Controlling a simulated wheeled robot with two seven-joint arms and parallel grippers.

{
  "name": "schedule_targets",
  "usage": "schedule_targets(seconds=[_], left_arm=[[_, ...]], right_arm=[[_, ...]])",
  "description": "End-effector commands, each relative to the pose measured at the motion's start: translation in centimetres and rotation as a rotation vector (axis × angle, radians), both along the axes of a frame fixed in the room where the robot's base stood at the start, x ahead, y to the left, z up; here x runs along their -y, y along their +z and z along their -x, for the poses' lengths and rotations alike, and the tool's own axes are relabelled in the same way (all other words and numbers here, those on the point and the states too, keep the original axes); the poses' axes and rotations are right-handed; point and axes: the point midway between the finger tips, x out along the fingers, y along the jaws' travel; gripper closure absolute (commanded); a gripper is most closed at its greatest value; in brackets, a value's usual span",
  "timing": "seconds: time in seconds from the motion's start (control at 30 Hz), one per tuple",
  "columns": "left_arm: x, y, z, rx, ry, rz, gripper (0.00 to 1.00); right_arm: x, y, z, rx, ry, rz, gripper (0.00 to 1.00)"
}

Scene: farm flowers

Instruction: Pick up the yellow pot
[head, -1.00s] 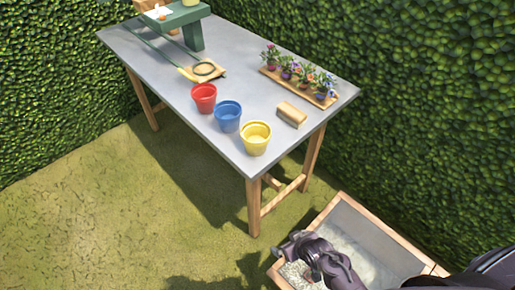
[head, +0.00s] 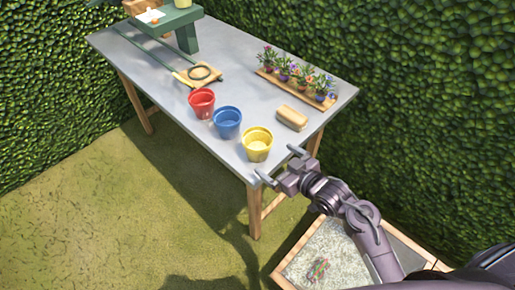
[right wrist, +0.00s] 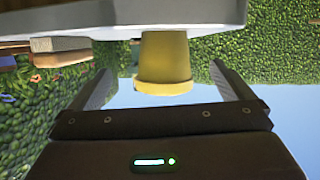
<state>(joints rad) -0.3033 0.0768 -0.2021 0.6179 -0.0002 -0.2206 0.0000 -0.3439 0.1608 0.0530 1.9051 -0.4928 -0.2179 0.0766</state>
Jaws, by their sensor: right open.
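The yellow pot (head: 257,146) stands upright on the grey table near its front right corner. My right gripper (head: 281,164) is open and empty at the table's near edge, just in front and to the right of the pot, apart from it. In the right wrist view the yellow pot (right wrist: 164,62) appears upside down, ahead of and between the two spread fingers (right wrist: 165,85). My left gripper does not show.
A blue pot (head: 227,123) and a red pot (head: 201,103) stand in a row left of the yellow one. A wooden tray (head: 268,77) holds potted flowers. A gravel-filled wooden box (head: 293,254) is below.

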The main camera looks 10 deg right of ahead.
Motion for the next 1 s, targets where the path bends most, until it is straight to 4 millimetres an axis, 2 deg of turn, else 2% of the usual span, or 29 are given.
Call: schedule_targets(seconds=[0.2,0.43,0.83,1.0], left_arm=[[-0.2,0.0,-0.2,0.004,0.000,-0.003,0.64],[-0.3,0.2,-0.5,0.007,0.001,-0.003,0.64],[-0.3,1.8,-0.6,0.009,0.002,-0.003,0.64],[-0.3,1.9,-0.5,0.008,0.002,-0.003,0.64]], right_arm=[[-0.2,1.1,-0.8,0.153,0.082,-0.142,0.00],[-0.5,2.0,-1.3,0.221,0.115,-0.216,0.00],[-3.1,2.7,-5.7,0.225,0.115,-0.219,0.00],[-4.2,2.5,-7.3,0.223,0.117,-0.218,0.00]])
